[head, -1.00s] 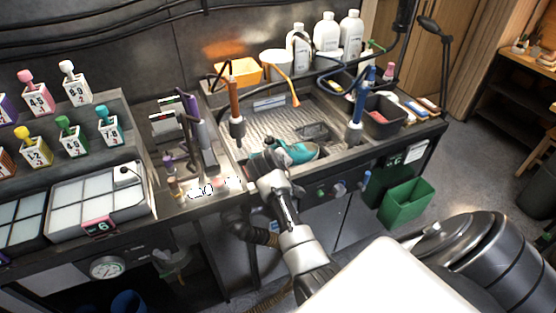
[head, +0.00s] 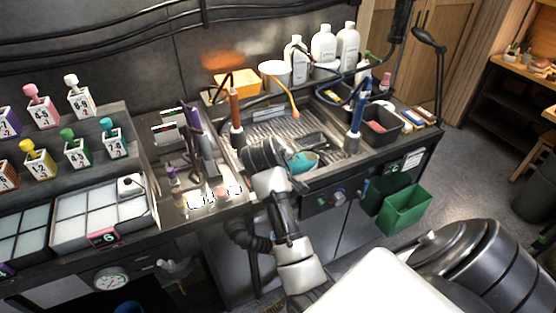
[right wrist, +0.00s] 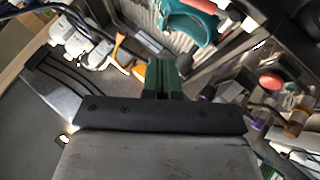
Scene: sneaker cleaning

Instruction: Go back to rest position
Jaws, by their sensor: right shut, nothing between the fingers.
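My right arm reaches in from the bottom of the head view, with its dark wrist (head: 264,154) over the front left of the sink. In the right wrist view my right gripper (right wrist: 163,75) has green fingers, shut together with nothing between them. In the head view its fingers are hidden behind the wrist. A teal sneaker-like object (head: 303,162) lies in the sink, partly covered by my wrist. It also shows at the top of the right wrist view (right wrist: 190,25), apart from the fingers. My left gripper is in neither view.
The ribbed sink (head: 290,125) has an orange-handled tool (head: 235,108) and a blue-handled tool (head: 357,120) standing by it. White bottles (head: 322,45) are behind. Numbered dispensers (head: 77,148) stand at left.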

